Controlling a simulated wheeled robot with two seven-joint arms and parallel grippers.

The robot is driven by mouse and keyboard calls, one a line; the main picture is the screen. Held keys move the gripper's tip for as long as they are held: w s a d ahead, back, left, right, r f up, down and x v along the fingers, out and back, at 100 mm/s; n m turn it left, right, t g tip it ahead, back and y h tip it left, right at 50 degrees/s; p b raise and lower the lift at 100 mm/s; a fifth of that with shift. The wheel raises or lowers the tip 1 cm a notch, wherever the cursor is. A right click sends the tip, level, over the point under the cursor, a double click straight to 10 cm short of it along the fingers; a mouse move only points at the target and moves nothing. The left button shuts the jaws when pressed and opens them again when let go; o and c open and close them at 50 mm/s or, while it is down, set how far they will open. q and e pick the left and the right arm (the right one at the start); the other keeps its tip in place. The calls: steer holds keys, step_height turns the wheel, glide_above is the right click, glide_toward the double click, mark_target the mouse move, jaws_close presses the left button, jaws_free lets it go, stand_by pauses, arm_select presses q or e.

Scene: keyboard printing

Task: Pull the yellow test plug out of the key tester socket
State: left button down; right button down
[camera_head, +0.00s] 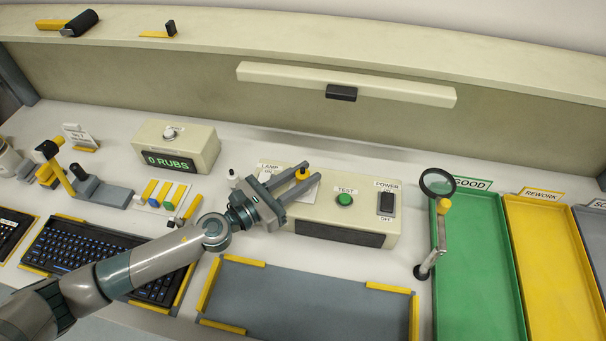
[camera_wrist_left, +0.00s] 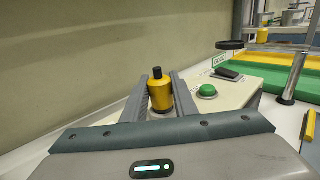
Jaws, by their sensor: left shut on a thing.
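The key tester (camera_head: 340,212) is a cream box with a green TEST button (camera_head: 344,199) and a black power switch (camera_head: 387,202). The yellow test plug (camera_head: 302,171), with a dark top, stands upright at the tester's left part. In the left wrist view the plug (camera_wrist_left: 160,92) is between the two fingers. My left gripper (camera_head: 300,178) is shut on the plug. The socket is hidden under the plug and fingers, so I cannot tell how deep the plug sits. My right gripper is not in view.
A grey mat (camera_head: 310,300) with yellow corner strips lies in front of the tester. A magnifier (camera_head: 437,183) on a stand is to its right, before the green tray (camera_head: 478,270) and yellow tray (camera_head: 548,265). A counter box reading 0 RUBS (camera_head: 200,148) and a keyboard (camera_head: 85,256) are at left.

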mark_target(303, 172)
arm_select(q)
steer(key=shift+r+p, duration=1.4)
steer(key=shift+r, duration=0.15)
step_height(303, 172, up, 4)
steer(key=p, duration=0.4)
